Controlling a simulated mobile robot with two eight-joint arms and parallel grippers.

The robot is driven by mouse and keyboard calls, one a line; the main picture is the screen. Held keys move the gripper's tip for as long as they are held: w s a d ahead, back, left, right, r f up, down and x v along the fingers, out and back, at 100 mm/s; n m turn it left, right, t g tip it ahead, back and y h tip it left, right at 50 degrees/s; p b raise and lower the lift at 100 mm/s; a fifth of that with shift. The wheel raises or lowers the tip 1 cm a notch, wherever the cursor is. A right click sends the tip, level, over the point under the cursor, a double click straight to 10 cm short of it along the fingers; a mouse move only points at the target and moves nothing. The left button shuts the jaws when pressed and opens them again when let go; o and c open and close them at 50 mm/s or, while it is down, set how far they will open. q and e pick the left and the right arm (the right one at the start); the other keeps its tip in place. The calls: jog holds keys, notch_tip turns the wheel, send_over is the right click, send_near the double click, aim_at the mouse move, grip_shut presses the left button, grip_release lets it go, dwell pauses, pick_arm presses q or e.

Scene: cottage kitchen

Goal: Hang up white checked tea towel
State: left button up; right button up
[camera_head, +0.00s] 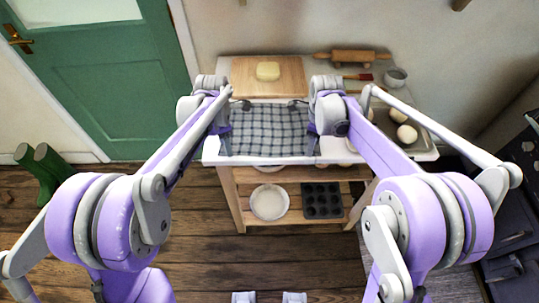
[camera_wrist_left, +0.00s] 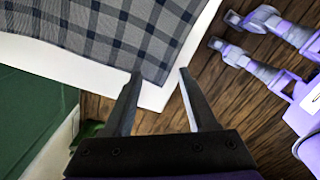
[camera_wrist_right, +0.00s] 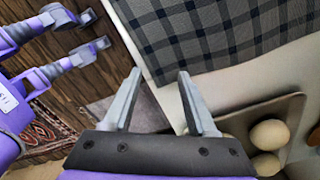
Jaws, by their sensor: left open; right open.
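The white checked tea towel (camera_head: 268,130), white with a dark grey-blue check, lies spread flat on the white worktop of the kitchen unit. It also shows in the left wrist view (camera_wrist_left: 125,30) and in the right wrist view (camera_wrist_right: 205,32). My left gripper (camera_wrist_left: 158,72) is open and empty at the towel's front left corner, its fingers over the worktop's corner. My right gripper (camera_wrist_right: 157,75) is open and empty by the towel's front right corner. In the head view my arms hide parts of the towel's side edges.
A wooden board (camera_head: 290,75) with dough stands behind the towel. A rolling pin (camera_head: 352,56) and a small bowl (camera_head: 396,77) lie at the back. A tray (camera_head: 426,137) with buns is at the right. Lower shelves hold a white bowl (camera_head: 269,202) and muffin tin (camera_head: 322,200). A green door (camera_head: 112,90) is left.

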pick_arm(q)
jog(key=shift+f, duration=0.65)
pick_arm(e)
jog(key=shift+f, duration=0.6)
pick_arm(q)
jog(key=shift+s+f, duration=0.1)
jog(key=shift+f, duration=0.1)
pick_arm(e)
jog(key=shift+s+f, duration=0.1)
jog(key=shift+f, duration=0.15)
pick_arm(q)
jog(key=shift+s+r, duration=0.1)
jog(key=shift+c, duration=1.3)
pick_arm(e)
jog(key=shift+s+r, duration=0.1)
jog(key=shift+c, duration=1.3)
pick_arm(q)
grip_shut()
pick_arm(e)
grip_shut()
